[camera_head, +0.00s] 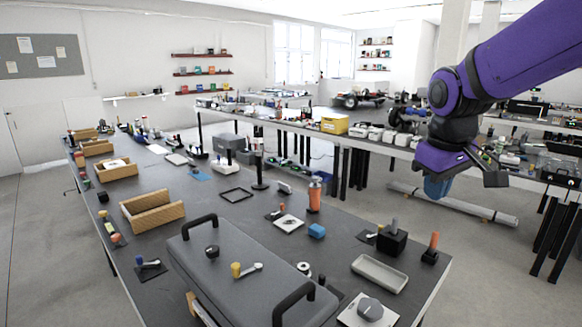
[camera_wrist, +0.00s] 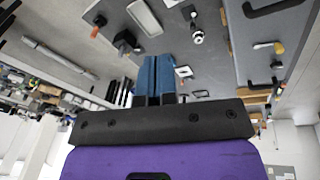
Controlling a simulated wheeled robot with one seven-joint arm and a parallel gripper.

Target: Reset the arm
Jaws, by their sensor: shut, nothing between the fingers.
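My purple arm reaches in from the upper right of the head view. My gripper (camera_head: 437,187) hangs at its end, past the right edge of the near workbench and above the floor. In the wrist view my gripper's blue fingers (camera_wrist: 155,75) are shut together with nothing between them. The fingers touch no object in either view.
A second bench stands behind.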

